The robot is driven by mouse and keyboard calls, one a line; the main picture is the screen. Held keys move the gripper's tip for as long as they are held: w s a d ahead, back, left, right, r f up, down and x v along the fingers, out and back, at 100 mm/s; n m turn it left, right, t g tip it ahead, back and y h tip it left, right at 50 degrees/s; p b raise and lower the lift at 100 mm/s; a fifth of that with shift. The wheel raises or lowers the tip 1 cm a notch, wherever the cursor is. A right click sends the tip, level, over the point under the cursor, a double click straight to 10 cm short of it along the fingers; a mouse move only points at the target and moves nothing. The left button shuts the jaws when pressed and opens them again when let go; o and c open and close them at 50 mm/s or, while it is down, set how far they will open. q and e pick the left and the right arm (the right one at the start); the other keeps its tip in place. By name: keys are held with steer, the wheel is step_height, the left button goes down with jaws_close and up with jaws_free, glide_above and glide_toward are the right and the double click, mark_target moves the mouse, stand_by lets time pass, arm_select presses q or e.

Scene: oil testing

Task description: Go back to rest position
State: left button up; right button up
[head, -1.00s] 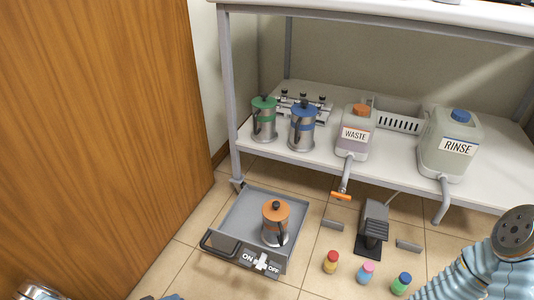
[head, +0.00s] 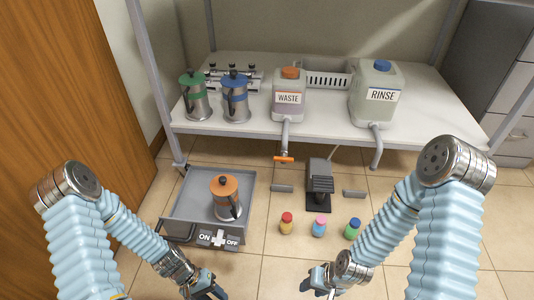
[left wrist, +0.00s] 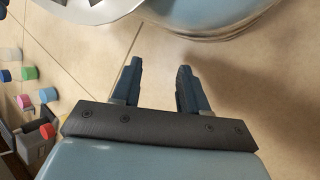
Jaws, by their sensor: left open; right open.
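My left gripper (head: 208,288) is low at the bottom of the head view, left of centre. In the left wrist view its two fingers (left wrist: 158,85) stand apart with nothing between them, above tiled floor. My right gripper (head: 318,284) is low at the bottom, right of centre. It is open and no object shows in it. Both arms are bent, with their elbows out to the sides. The grippers are apart from each other and on the near side of the bottles and the tray.
A grey tray (head: 183,208) holds an orange-lidded canister (head: 226,200). The shelf (head: 330,127) carries the WASTE (head: 289,98) and RINSE (head: 376,98) containers. A wooden panel (head: 60,110) is at left.

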arm_select(q)
steer(key=w+d+r+t+y+p, duration=0.1)
steer(key=d+r+p, duration=0.1)
steer(key=r+p, duration=0.4)
steer(key=w+d+r+t+y+p, duration=0.1)
steer(key=d+r+t+p, duration=0.1)
steer(key=r+p, duration=0.4)
step_height(320, 180, up, 5)
steer(key=shift+d+f+m, duration=0.1)
steer(key=shift+d+m, duration=0.2)
steer(key=shift+d, duration=0.35)
